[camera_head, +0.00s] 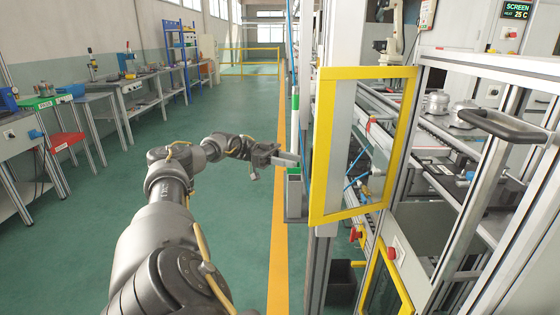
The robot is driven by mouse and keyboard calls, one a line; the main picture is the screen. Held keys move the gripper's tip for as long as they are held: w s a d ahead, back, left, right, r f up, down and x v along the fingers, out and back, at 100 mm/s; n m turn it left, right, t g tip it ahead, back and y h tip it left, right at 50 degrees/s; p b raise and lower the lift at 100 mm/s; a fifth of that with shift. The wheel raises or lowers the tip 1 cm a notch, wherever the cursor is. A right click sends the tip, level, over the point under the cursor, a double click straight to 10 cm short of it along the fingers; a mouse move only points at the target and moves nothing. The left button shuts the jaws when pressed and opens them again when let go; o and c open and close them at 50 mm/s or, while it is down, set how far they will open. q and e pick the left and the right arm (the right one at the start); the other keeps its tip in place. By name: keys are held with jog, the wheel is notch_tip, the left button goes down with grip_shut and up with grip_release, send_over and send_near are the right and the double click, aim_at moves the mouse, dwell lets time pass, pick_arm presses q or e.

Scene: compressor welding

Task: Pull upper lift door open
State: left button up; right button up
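A metal-framed door or panel with a dark bar handle (508,125) stands tilted at the right, close to me. It may be the upper lift door, but I cannot be sure. My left gripper (289,159) is at the end of my outstretched arm, over the aisle just left of the machine's front post. It is well left of the handle and apart from it. The fingers are small and seen from behind, so their opening is unclear. No held object shows. My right gripper is not in view.
A yellow-framed panel (325,150) stands between my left gripper and the handle. Metal parts (466,113) sit inside the machine. A red button (392,253) is below. Workbenches (130,84) line the left wall; the green floor (210,115) between is clear.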

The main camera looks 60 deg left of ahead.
pick_arm(q)
jog(key=shift+v, duration=1.65)
jog(key=shift+s, duration=0.1)
